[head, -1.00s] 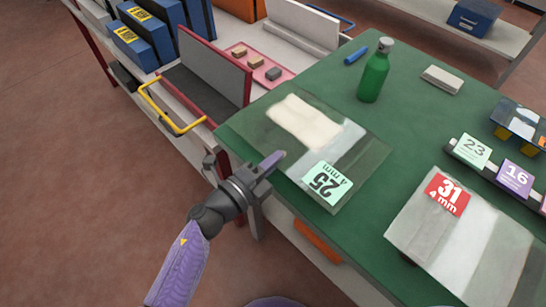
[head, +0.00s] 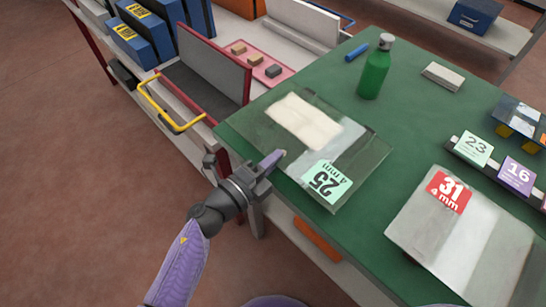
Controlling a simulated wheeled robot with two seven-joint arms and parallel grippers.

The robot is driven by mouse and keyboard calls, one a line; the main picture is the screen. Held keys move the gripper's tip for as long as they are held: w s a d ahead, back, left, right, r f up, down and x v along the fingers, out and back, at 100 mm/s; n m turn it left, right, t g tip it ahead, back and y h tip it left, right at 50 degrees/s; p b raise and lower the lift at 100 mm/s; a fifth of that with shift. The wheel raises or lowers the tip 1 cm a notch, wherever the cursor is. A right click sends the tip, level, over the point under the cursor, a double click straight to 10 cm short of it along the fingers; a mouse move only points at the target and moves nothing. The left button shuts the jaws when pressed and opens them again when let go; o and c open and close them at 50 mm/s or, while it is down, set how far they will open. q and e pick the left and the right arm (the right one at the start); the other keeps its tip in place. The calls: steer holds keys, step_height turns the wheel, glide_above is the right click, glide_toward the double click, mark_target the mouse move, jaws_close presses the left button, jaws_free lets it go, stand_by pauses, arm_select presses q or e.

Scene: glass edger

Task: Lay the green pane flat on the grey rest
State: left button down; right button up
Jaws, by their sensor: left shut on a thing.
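The pane with the mint-green 25 label (head: 352,163) is clear, with a cream patch showing on it, and is at the near left edge of the green table. My left gripper (head: 273,160) is shut on its near edge, left of the label. The pane looks flat or very slightly raised; I cannot tell if it fully touches the table. A dark grey bed with an upright grey panel (head: 207,68) and red frame stands at the left; I cannot tell for sure whether it is the grey rest. My right gripper is not in view.
A yellow handle (head: 165,112) sticks out in front of the grey bed. A green bottle (head: 374,70) stands behind the pane. A pane with a red 31 label (head: 470,235) lies at the right, near a rack with labels 23 and 16 (head: 496,164). Blue binders (head: 135,45) stand at the upper left.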

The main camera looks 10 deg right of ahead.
arm_select(q)
steer(key=shift+f, duration=0.1)
steer(key=c, duration=0.7)
jaws_free()
steer(key=shift+s+a, duration=0.15)
steer(key=p+v, duration=0.1)
steer(key=v, duration=0.8)
steer(key=shift+s+a, duration=0.15)
steer(key=shift+a, duration=0.05)
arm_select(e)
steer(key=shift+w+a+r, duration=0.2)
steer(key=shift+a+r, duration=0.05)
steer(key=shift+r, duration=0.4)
arm_select(q)
steer(key=shift+f, duration=0.1)
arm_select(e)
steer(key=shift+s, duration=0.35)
